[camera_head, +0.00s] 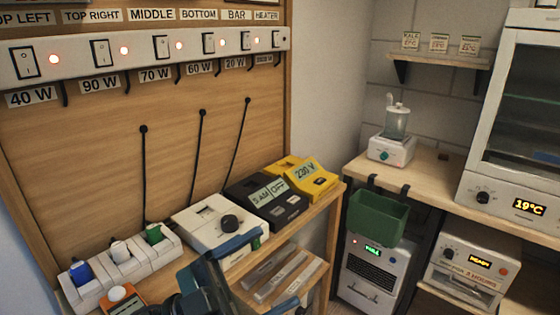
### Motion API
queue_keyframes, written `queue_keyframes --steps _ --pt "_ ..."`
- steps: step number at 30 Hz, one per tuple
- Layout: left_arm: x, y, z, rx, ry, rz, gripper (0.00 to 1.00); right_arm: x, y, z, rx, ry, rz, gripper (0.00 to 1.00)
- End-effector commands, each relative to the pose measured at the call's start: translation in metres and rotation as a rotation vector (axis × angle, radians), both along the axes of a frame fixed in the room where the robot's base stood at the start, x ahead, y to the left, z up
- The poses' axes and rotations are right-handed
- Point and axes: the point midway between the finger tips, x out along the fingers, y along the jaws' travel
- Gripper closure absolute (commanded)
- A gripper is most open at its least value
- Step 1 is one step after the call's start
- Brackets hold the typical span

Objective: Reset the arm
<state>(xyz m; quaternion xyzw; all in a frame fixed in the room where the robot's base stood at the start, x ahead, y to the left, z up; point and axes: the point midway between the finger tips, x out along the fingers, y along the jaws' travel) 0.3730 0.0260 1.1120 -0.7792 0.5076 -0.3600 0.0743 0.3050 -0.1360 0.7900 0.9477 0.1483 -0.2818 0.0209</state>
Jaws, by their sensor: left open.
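My left gripper (279,268) comes in at the bottom middle, dark with blue fingers. Its two fingers are spread apart, and nothing shows between them. It hangs in front of the wooden bench (328,205), near the white box with a dark knob (229,222), and covers part of the bench's front edge. My right gripper is not in view.
A switch strip (150,47) with lit red lamps runs along the wooden panel. A black timer (264,200), a yellow meter (311,178) and a socket strip (122,262) with plugs stand on the bench. A green bin (377,216) hangs at right, beside a glass-doored cabinet (485,110).

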Motion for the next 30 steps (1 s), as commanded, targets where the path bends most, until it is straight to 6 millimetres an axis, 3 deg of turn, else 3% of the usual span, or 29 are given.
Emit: queue_keyframes --steps 3,6,8,12,15,18,21,30 --pt "0.035 0.034 -0.054 -0.09 0.292 0.34 0.18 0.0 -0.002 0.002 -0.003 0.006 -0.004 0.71" --pt "0.042 0.065 -0.122 -0.053 0.551 0.583 0.18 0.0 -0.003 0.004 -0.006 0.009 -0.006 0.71" --pt "0.035 0.079 -0.163 -0.005 0.687 0.684 0.18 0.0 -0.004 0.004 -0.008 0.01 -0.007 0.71" --pt "-0.001 0.102 -0.242 0.131 0.963 0.828 0.18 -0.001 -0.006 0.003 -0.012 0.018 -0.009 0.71" --pt "-0.032 0.111 -0.282 0.223 1.112 0.873 0.18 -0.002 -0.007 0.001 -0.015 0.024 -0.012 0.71" --pt "-0.055 0.115 -0.306 0.287 1.211 0.89 0.18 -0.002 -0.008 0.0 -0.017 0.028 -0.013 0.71" --pt "-0.068 0.117 -0.317 0.322 1.258 0.893 0.18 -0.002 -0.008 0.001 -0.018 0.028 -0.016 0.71" --pt "-0.07 0.117 -0.319 0.327 1.264 0.893 0.18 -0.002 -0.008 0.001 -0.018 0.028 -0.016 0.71"
